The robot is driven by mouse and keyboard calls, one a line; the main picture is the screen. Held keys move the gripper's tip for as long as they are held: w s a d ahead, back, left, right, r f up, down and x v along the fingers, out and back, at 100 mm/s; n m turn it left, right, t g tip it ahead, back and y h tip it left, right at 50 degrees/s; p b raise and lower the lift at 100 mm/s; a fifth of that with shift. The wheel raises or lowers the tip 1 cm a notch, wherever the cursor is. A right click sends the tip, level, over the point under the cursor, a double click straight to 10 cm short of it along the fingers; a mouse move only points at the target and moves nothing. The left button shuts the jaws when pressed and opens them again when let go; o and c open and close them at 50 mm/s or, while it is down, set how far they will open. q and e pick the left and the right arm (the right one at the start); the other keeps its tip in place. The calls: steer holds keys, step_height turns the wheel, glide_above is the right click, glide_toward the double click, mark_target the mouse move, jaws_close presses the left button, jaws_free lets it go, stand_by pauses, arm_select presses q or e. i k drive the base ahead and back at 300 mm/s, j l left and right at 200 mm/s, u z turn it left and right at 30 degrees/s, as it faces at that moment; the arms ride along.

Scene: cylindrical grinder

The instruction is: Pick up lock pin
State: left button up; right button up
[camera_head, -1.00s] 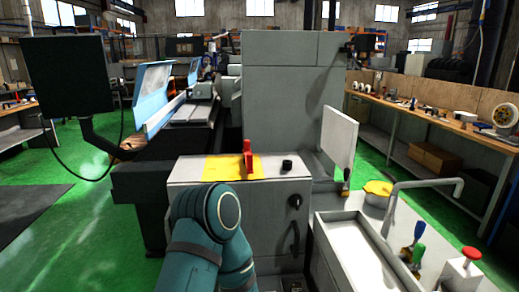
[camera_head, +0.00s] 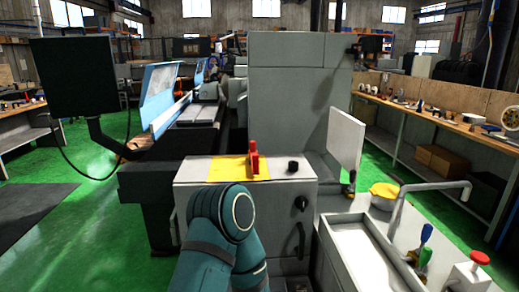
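A small upright red part (camera_head: 254,160), which may be the lock pin, stands on a yellow patch (camera_head: 226,168) on top of the grey cabinet (camera_head: 190,177). It is too small to make out its shape well. One of my teal arms rises from the bottom middle, and its rounded joint is in front of the cabinet, just below the yellow patch. No gripper or fingertips show in this view. Nothing visible touches the red part.
A black knob (camera_head: 293,166) sits right of the red part. The tall grey machine housing (camera_head: 290,90) stands behind. At right are a white sink (camera_head: 350,245), a bent pipe (camera_head: 435,187), a yellow bowl (camera_head: 384,196) and a red button (camera_head: 480,258). Green floor is open at left.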

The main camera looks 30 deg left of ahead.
mark_target(252, 144)
steer(key=j+z, duration=0.25)
steer(key=z, duration=0.25)
steer(key=j+z, duration=0.25)
steer(key=z, duration=0.2)
steer(key=k+j+z, duration=0.25)
steer(key=j, duration=0.2)
steer(key=k+j+z, duration=0.25)
steer(key=j, duration=0.15)
steer(key=k+j+z, duration=0.1)
steer(key=k+j, duration=0.2)
steer(key=k+j+z, duration=0.1)
steer(key=k+j, duration=0.2)
steer(key=j, duration=0.2)
